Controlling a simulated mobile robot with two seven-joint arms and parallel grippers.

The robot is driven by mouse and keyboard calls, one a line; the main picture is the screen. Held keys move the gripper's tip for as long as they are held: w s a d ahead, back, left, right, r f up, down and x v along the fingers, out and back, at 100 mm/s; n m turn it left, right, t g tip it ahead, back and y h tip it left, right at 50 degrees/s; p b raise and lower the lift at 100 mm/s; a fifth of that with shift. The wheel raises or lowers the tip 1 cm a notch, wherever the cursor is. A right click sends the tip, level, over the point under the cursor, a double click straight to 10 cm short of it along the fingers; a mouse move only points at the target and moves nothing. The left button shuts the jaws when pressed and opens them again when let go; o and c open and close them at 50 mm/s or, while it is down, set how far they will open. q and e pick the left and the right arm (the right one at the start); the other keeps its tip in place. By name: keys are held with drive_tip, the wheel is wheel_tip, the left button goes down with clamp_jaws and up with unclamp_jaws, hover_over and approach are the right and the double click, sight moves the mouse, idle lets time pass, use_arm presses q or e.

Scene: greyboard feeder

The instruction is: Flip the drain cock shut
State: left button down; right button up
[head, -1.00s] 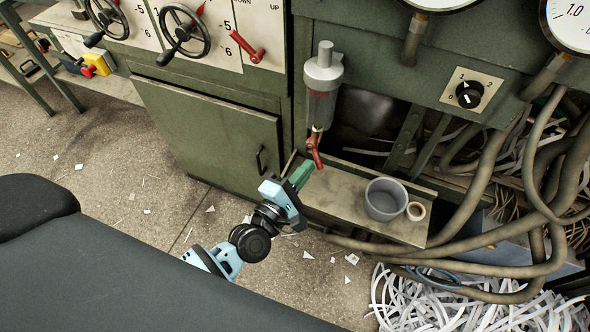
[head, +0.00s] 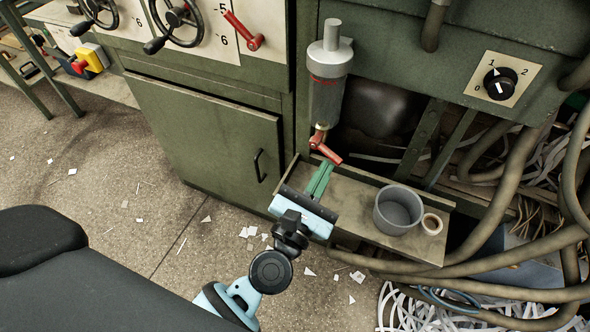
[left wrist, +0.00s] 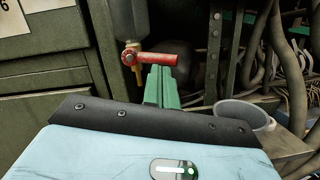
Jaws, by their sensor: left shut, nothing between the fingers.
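The drain cock's red lever (head: 326,150) sits under the grey filter bowl (head: 326,98) on the green machine. In the head view it points down and to the right. In the left wrist view the lever (left wrist: 150,59) lies nearly level, with its pivot at the left and its free end to the right. My left gripper (head: 325,168) is shut and empty, with its green fingertips just below the lever's outer part. In the left wrist view the fingertips (left wrist: 161,72) meet or nearly meet the lever; I cannot tell if they touch. My right gripper is not in view.
Thick hoses (head: 495,190) hang on the right. A cabinet door (head: 205,130) stands left, above open floor.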

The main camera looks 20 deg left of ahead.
use_arm(q)
drive_tip(key=shift+d+r+n, duration=0.1)
drive_tip(key=shift+r+n, duration=0.1)
drive_tip(key=shift+n, duration=0.6)
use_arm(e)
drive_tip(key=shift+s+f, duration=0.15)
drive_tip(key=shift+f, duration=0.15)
use_arm(q)
drive_tip(key=shift+b, duration=0.3)
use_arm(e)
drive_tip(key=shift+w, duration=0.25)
